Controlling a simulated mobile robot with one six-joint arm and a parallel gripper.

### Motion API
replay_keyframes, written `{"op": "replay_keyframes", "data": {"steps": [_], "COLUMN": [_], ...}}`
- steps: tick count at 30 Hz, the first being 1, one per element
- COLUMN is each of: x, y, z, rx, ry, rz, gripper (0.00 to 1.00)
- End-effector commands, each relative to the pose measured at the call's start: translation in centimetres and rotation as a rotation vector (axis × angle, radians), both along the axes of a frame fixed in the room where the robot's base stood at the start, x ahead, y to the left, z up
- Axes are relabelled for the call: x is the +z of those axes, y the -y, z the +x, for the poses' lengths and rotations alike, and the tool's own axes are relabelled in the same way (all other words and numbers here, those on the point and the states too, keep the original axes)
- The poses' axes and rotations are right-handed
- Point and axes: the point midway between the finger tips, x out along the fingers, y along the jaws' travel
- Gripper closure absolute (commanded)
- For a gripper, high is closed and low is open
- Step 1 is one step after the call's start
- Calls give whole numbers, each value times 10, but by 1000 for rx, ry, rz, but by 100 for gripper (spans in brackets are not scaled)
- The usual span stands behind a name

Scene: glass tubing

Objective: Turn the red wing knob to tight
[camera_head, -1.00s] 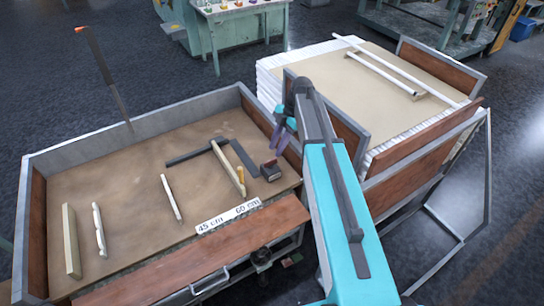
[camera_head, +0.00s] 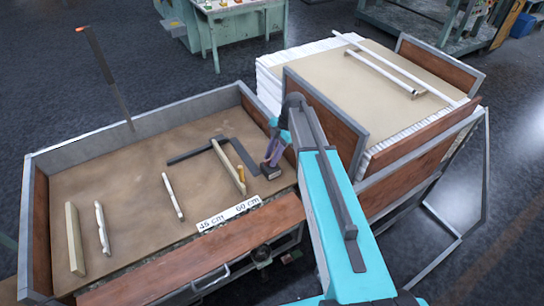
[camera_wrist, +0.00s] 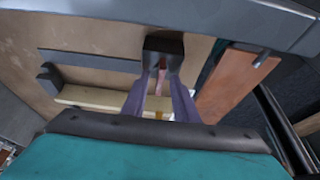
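A small dark block (camera_head: 271,173) sits at the right end of the sand-coloured bench tray, near its right wall. In the wrist view the block (camera_wrist: 163,45) is straight ahead, and a small reddish piece (camera_wrist: 161,76), which looks like the wing knob, shows between my fingers. My gripper (camera_head: 270,162) points down at the block, its purple-grey fingers on either side of the knob. In the wrist view a gap shows between the fingertips (camera_wrist: 162,80), so it looks open. Contact with the knob cannot be made out. In the head view the fingers hide the knob.
A dark angled bar (camera_head: 240,155) and a pale strip with a yellow piece (camera_head: 229,167) lie just left of the block. A label strip reading 45 cm and 60 cm (camera_head: 229,214) is at the front edge. The tray's wooden right wall (camera_head: 259,117) stands close by.

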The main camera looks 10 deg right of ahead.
Motion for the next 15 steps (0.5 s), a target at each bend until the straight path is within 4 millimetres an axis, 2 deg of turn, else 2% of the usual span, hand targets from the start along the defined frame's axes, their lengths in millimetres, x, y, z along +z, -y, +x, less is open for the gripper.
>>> {"op": "replay_keyframes", "data": {"steps": [1,5,15], "x": [0,0,0], "y": [0,0,0], "z": [0,0,0], "rx": [0,0,-13], "ry": [0,0,-1], "rz": [0,0,0], "gripper": [77,99,100]}}
